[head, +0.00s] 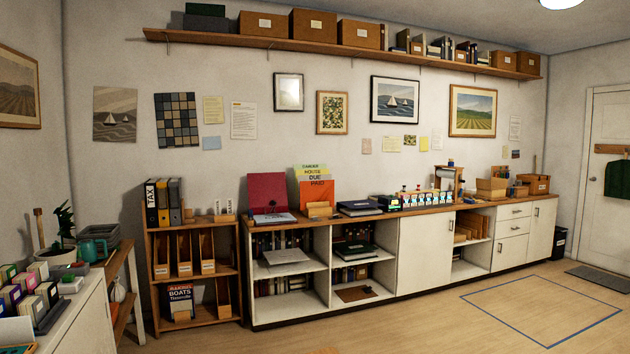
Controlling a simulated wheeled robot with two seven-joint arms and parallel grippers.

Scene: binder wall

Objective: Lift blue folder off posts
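A dark blue flat folder or binder (359,208) lies on the long wooden counter top, right of the upright colored folders. I cannot make out any posts under or in it. An open red binder (267,194) stands to the left, its cover raised; white sheets and a small dark fitting lie on its lower half, too small to tell more. Neither of my grippers is in the head view.
The long white cabinet (425,255) runs along the back wall. A stand of colored folders (316,192) and small bottles share its top. A low bookcase (194,268) stands at left. The wooden floor is clear, with a blue outlined rectangle (541,309) at right.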

